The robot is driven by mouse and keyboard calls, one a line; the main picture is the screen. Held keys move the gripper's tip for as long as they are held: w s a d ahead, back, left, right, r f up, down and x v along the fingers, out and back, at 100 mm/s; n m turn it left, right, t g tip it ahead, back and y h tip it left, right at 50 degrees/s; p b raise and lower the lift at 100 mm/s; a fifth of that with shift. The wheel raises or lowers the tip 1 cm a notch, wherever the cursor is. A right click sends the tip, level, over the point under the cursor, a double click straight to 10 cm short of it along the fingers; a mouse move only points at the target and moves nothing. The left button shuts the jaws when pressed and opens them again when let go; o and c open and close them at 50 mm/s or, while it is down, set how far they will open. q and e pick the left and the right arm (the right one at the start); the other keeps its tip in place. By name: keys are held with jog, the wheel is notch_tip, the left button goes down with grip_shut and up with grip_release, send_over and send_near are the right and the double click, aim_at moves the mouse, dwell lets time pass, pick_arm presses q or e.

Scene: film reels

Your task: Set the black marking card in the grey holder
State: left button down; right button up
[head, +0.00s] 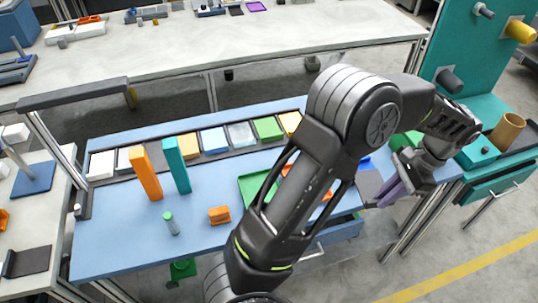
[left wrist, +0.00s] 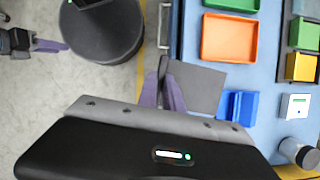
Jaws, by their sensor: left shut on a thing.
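The dark card (head: 368,184), a flat square sheet that looks dark grey, is at the right end of the blue table. It also shows in the left wrist view (left wrist: 200,85). My left gripper (head: 389,192) has purple fingers and is shut on the card's edge; the fingers (left wrist: 164,92) overlap its left side. I cannot tell whether the card touches the table. A blue slotted block (left wrist: 237,106) is just right of the card. I cannot pick out a grey holder for certain. My right gripper (left wrist: 52,46) shows small at the left wrist view's upper left.
An orange tray (left wrist: 230,38) lies beyond the card, with a green tray above it. A grey cylinder (left wrist: 299,152) and a white box (left wrist: 294,106) are at the right. Upright orange (head: 146,173) and teal blocks stand on the table's left half.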

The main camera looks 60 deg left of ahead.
pick_arm(q)
jog(key=s+a+r+p, duration=0.1)
jog(key=s+a+r, duration=0.2)
jog(key=a, duration=0.5)
jog(key=s+a+r+p, duration=0.1)
jog(key=s+a+r, duration=0.25)
jog(key=a, duration=0.45)
jog(key=s+a+r+p, duration=0.1)
jog(key=s+a+r, duration=0.2)
jog(key=s+a, duration=0.2)
jog(key=s+a+r+n+p, duration=0.1)
jog(key=s+a+r, duration=0.3)
jog(key=s, duration=0.8)
jog(key=s+a+r+p, duration=0.1)
jog(key=s+a+r, duration=0.2)
jog(key=s+a, duration=0.4)
jog(key=shift+s+r+n+h, duration=0.2)
jog(key=shift+s+n+h, duration=0.2)
jog(key=shift+s, duration=0.35)
jog(key=shift+d, duration=0.1)
